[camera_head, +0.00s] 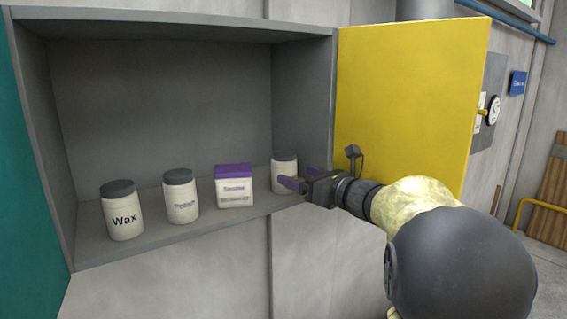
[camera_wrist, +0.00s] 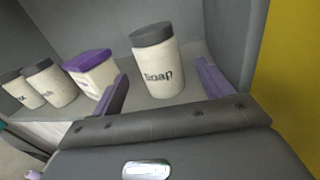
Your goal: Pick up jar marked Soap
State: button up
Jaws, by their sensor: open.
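The Soap jar (camera_wrist: 157,64) is white with a dark grey lid. It stands upright on the cabinet shelf. In the head view the jar (camera_head: 284,164) is the rightmost container, near the right wall, and my gripper partly covers it. My gripper (camera_wrist: 168,92) is open with purple fingers. In the wrist view its fingers point towards the jar, one on each side of it in the picture. In the head view my gripper (camera_head: 298,184) is at the front of the jar. I cannot tell whether the fingers reach around it.
The white box with a purple lid (camera_head: 234,186) stands left of the Soap jar. Further left are another labelled jar (camera_head: 181,199) and the Wax jar (camera_head: 123,216). The grey cabinet's right wall (camera_head: 319,100) is close to my gripper. Its yellow door (camera_head: 405,100) stands open.

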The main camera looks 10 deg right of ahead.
aim_at(292, 171)
jog(key=shift+w+a, duration=0.35)
jog(key=shift+w, duration=0.2)
jog(key=shift+s, duration=0.1)
jog(key=p+x, duration=0.1)
jog(key=p, duration=0.1)
jog(key=p+x, duration=0.1)
jog(key=x, duration=0.1)
jog(key=shift+a+r+p, duration=0.1)
jog(key=shift+r+p, duration=0.25)
jog(key=shift+p+x, duration=0.55)
jog(key=shift+x, duration=0.4)
jog(key=shift+w+a+f, duration=0.1)
jog(key=shift+w+f, duration=0.2)
jog(key=shift+w, duration=0.05)
jog(key=shift+s+r, duration=0.1)
jog(key=shift+s, duration=0.25)
jog(key=shift+w, duration=0.15)
